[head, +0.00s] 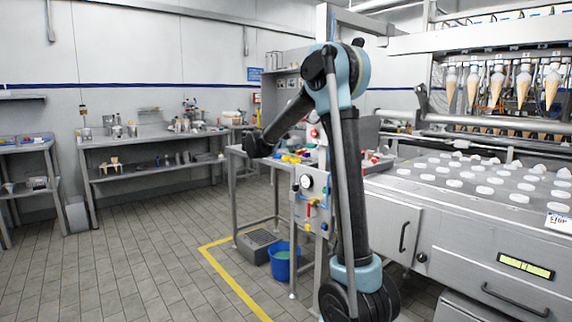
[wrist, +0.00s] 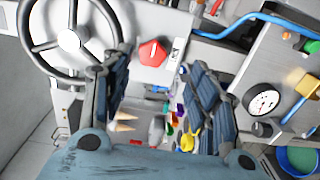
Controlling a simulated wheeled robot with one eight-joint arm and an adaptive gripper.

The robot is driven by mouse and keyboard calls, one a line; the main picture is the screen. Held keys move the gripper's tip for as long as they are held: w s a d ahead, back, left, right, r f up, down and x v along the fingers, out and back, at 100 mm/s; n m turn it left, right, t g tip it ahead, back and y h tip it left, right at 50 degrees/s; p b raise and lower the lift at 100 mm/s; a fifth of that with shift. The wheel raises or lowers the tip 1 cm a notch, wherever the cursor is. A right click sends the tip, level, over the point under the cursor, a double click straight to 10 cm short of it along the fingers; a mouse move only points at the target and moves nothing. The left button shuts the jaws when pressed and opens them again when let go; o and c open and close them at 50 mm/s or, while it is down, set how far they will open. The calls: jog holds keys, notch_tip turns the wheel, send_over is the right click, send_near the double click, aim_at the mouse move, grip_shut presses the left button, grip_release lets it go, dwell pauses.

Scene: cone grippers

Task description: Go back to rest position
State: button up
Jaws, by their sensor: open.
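My gripper (wrist: 158,85) is open in the wrist view, its two dark ridged fingers spread apart with nothing held between them. Beyond the fingers are a red knob (wrist: 152,52) on a pale plate and a spoked handwheel (wrist: 70,40). In the head view my arm rises from the lower middle, bends at a high elbow and reaches left and down. Its dark end (head: 252,144) is near the small metal work table; the fingers are too small to make out there.
A gauge (head: 306,181) and a blue bucket (head: 284,262) are beside my arm. Colored small items (head: 292,157) lie on the table. The cone machine (head: 475,190) fills the right, with cones (head: 523,88) hanging above. Tiled floor (head: 150,250) at left is clear.

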jog(key=s+d+f+m+g+y, duration=0.1)
jog(key=s+d+f+g+y, duration=0.1)
jog(key=s+d+f, duration=0.45)
jog(key=s+d+f+m+g+y, duration=0.1)
jog(key=s+d+g+y, duration=0.15)
jog(key=s, duration=0.75)
jog(key=s+d+f+m+g+y, duration=0.1)
jog(key=s+d+f, duration=0.35)
jog(key=s, duration=0.35)
jog(key=s+a+f+m+g+y, duration=0.1)
jog(key=s+a+f+m+y, duration=0.1)
jog(key=s+f, duration=0.7)
jog(key=s+a+f+m+g+y, duration=0.1)
jog(key=s+a+f+y, duration=0.4)
jog(key=s+f, duration=0.5)
jog(key=s+m+y, duration=0.1)
jog(key=s, duration=0.6)
jog(key=shift+s+f+g+y, duration=0.25)
jog(key=shift+s+g+y, duration=0.05)
jog(key=shift+g+y, duration=0.05)
jog(key=shift+w+f, duration=0.2)
jog(key=shift+w, duration=0.25)
